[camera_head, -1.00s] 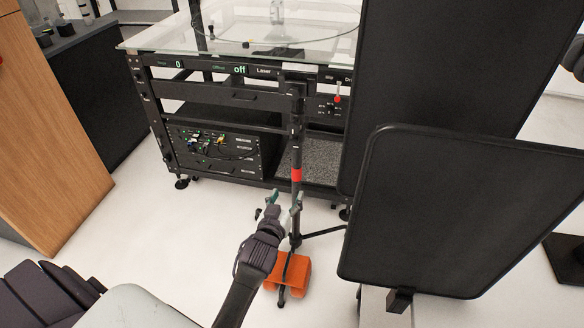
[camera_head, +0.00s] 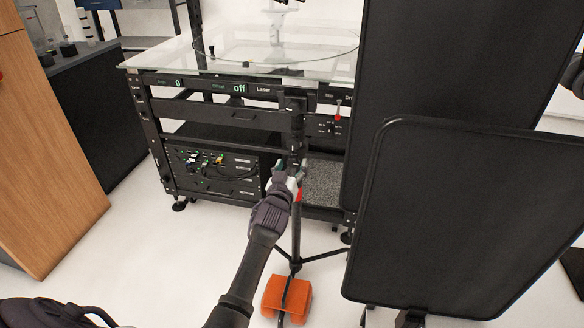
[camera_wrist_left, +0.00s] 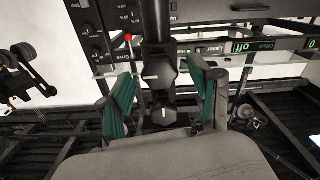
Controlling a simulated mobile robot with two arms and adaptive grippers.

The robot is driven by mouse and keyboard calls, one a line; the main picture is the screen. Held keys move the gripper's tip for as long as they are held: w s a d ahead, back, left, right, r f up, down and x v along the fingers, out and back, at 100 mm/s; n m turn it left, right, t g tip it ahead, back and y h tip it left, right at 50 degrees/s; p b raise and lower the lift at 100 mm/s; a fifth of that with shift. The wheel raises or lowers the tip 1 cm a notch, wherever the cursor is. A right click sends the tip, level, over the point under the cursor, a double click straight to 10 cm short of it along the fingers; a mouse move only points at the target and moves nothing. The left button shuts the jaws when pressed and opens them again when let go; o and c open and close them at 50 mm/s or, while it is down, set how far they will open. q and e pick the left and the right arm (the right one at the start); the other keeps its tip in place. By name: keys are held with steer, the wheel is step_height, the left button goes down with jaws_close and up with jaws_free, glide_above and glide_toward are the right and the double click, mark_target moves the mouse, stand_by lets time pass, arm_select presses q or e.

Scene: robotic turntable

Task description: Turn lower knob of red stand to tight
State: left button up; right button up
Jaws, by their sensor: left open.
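The red stand is a slim black pole (camera_head: 296,232) with a red band, on a tripod base. In the left wrist view, which is upside down, the pole (camera_wrist_left: 156,20) carries two dark knobs with pale marks. The knob higher in that picture (camera_wrist_left: 158,80) is the lower one on the stand; the other knob (camera_wrist_left: 163,115) is nearer the camera's bottom edge. My left gripper (camera_head: 290,168) is open at the pole, just above the red band. In the wrist view its green-padded fingers stand on either side of the knobs, with visible gaps. My right gripper is not in view.
Orange weights (camera_head: 287,297) lie over the stand's base. A black rack with a glass top (camera_head: 235,55) stands behind the pole. Large black panels (camera_head: 465,210) close off the right side. The white floor on the left (camera_head: 150,260) is clear.

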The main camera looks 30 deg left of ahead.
arm_select(q)
steer(key=shift+w+a, duration=0.1)
steer(key=shift+w, duration=0.35)
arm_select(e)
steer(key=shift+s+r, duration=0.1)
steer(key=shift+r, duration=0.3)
arm_select(q)
steer(key=c, duration=1.2)
steer(key=shift+o, duration=0.2)
